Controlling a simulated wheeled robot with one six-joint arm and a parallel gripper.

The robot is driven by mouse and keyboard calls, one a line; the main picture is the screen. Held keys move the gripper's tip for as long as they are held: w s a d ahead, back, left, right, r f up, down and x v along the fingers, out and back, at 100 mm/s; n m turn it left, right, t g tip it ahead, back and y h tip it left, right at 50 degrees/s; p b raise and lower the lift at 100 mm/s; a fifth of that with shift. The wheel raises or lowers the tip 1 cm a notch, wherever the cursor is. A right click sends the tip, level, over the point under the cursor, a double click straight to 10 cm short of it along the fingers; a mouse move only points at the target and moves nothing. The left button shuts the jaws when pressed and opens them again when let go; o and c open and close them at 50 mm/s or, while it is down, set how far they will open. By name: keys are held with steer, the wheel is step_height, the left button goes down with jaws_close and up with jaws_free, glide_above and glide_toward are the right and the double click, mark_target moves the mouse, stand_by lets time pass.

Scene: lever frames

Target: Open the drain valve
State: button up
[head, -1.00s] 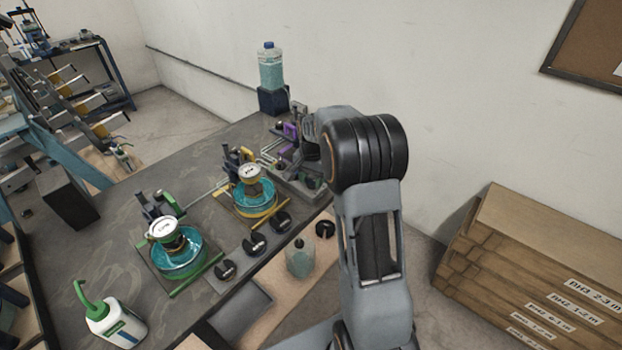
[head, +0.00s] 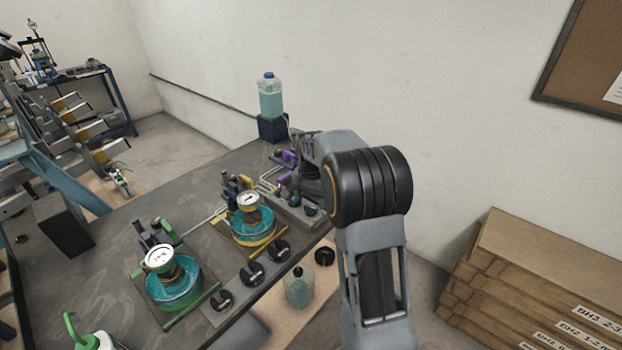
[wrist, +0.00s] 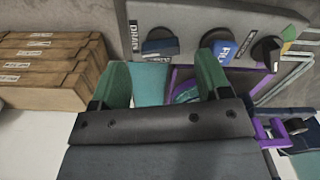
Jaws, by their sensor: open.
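In the wrist view, a grey panel (wrist: 190,14) carries a label reading DRAIN (wrist: 135,37) and a dark blue-black knob (wrist: 160,46) beside it, which I take as the drain valve. My gripper (wrist: 164,72) is open, its two green fingers spread. The drain knob shows just beyond and between the fingertips, with no visible contact. A second knob (wrist: 216,37) by the FILL label stands close to the right fingertip. In the head view, part of the panel (head: 312,222) shows left of my arm; my arm hides most of my gripper there.
A third knob (wrist: 267,52) and a purple frame (wrist: 264,132) lie to the right in the wrist view. Two teal basins with gauges, a yellow-trimmed one (head: 252,230) and a green-trimmed one (head: 172,284), stand on the bench (head: 110,240). Wooden boxes (head: 540,270) stand right, beside the wall.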

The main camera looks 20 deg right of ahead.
step_height(320, 180, up, 11)
stand_by(0.3)
steer(key=shift+f, duration=0.15)
stand_by(0.6)
steer(key=s+a+f+n+t, duration=0.2)
steer(key=s+a+n, duration=0.3)
steer(key=s, duration=0.6)
steer(key=s+a+f+n+t, duration=0.2)
steer(key=s+a+n, duration=0.3)
steer(key=s, duration=0.6)
steer(key=shift+s+a, duration=0.15)
steer(key=shift+a, duration=0.25)
